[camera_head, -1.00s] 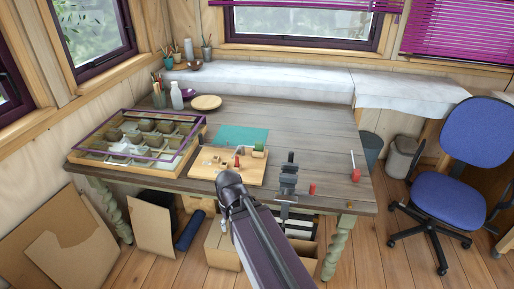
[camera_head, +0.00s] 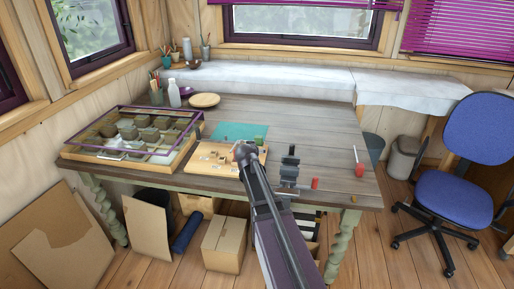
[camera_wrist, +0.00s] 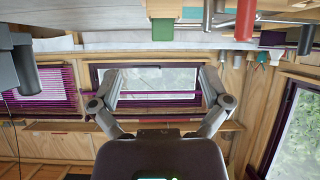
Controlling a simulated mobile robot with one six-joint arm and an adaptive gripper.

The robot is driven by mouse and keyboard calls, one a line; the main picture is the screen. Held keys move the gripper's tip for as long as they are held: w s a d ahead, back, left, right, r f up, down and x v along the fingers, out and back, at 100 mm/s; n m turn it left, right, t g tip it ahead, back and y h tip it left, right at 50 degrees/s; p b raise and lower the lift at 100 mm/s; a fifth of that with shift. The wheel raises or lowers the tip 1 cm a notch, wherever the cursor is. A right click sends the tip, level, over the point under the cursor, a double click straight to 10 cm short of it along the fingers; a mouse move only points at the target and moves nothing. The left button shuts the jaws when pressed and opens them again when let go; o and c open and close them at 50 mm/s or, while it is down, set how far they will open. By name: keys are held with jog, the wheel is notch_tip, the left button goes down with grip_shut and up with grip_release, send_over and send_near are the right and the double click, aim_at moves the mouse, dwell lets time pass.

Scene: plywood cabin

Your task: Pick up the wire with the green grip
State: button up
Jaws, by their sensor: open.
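A small green block-like piece (camera_head: 259,141) stands on the far right part of a light wooden board (camera_head: 205,162) on the table. In the wrist view, which is upside down, a green piece (camera_wrist: 164,32) hangs from the top edge, just beyond my gripper. It may be the green grip; I cannot make out a wire on it. My gripper (camera_wrist: 160,82) is open and empty, its two fingers spread apart, with the window behind them. In the head view my arm hides the gripper and part of the board.
A red-handled tool (camera_head: 359,168) lies farther right. A glass-topped case (camera_head: 105,155) is at the left, a teal mat (camera_head: 232,130) behind the board.

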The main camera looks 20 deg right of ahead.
aim_at(258, 138)
jog(key=shift+w+d+r+t+b, duration=0.1)
jog(key=shift+w+d+r+t, duration=0.2)
jog(key=shift+w, duration=0.2)
jog(key=shift+w+d+r+t+b, duration=0.1)
jog(key=shift+w+d+t, duration=0.2)
jog(key=shift+w, duration=0.2)
jog(key=shift+w+d+r+t+b, duration=0.1)
jog(key=shift+w+d+r+t, duration=0.1)
jog(key=shift+w+d, duration=0.25)
jog(key=shift+w+f, duration=0.1)
jog(key=b+x, duration=0.3)
jog(key=x, duration=0.4)
jog(key=shift+w+d+f, duration=0.2)
jog(key=shift+w+d, duration=0.15)
jog(key=shift+w, duration=0.2)
jog(key=shift+b+x, duration=1.1)
jog(key=shift+x, duration=1.55)
jog(key=shift+r, duration=0.1)
grip_shut()
